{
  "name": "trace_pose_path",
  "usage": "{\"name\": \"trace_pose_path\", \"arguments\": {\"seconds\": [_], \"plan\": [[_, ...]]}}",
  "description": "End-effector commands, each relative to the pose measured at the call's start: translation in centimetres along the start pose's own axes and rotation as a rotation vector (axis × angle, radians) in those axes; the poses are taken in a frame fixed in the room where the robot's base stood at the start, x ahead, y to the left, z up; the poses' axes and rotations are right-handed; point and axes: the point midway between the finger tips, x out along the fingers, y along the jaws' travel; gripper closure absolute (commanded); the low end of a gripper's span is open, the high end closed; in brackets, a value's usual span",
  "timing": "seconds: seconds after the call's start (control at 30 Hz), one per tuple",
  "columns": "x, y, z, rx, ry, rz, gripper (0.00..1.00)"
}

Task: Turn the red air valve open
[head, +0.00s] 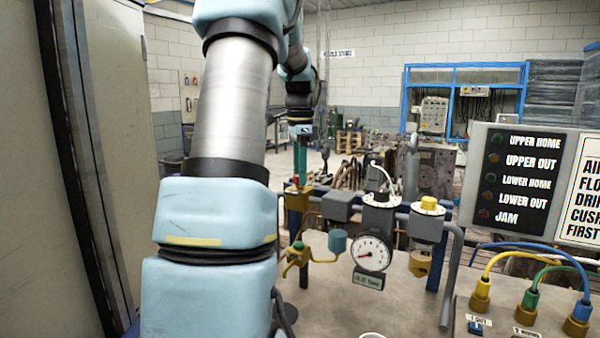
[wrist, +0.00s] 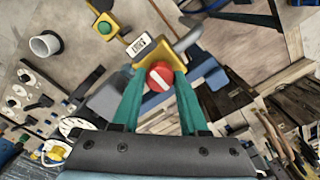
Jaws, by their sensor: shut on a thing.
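The red air valve (wrist: 160,77) is a round red knob with a white bar across it, slanting in the wrist view. It sits on a yellow valve body (wrist: 207,75), which also shows in the head view (head: 298,196). My gripper (wrist: 160,76) has its two teal fingers on either side of the knob and is shut on it. In the head view my gripper (head: 300,180) reaches down onto the valve from above, and the knob is mostly hidden there. A small white label plate (wrist: 139,46) lies beside the valve body.
A pressure gauge (head: 372,250) and a yellow-capped regulator (head: 428,215) stand right of the valve. A green-buttoned yellow fitting (head: 298,250) is in front of it. A lamp panel (head: 518,180) and coloured hoses (head: 530,275) are at the right. A white cup (wrist: 46,44) stands on the bench.

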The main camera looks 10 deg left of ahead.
Motion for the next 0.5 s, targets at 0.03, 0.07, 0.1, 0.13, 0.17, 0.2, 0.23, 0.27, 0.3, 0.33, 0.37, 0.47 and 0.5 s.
{"name": "trace_pose_path", "arguments": {"seconds": [0.03, 0.07, 0.1, 0.13, 0.17, 0.2, 0.23, 0.27, 0.3, 0.33, 0.37, 0.47, 0.5], "plan": [[-0.02, 0.0, 0.0, 0.0, 0.0, 0.0, 0.91], [-0.02, 0.0, 0.0, 0.0, 0.0, 0.0, 0.94], [-0.02, 0.0, 0.0, 0.0, 0.0, 0.0, 0.99], [-0.02, 0.0, 0.0, 0.0, 0.0, 0.0, 1.0], [-0.02, 0.0, 0.0, 0.0, 0.0, 0.0, 1.0], [-0.02, 0.0, 0.0, 0.0, 0.0, 0.0, 1.0], [-0.02, 0.0, 0.0, 0.0, 0.0, 0.0, 1.0], [-0.02, 0.0, 0.0, 0.0, 0.0, 0.0, 1.0], [-0.02, 0.0, 0.0, -0.001, 0.0, 0.0, 1.0], [-0.03, 0.0, 0.0, -0.002, 0.0, 0.0, 1.0], [-0.04, 0.0, -0.01, -0.004, 0.0, 0.0, 1.0], [-0.07, 0.01, -0.02, -0.018, 0.0, 0.0, 1.0], [-0.09, 0.02, -0.03, -0.029, 0.0, 0.0, 1.0]]}}
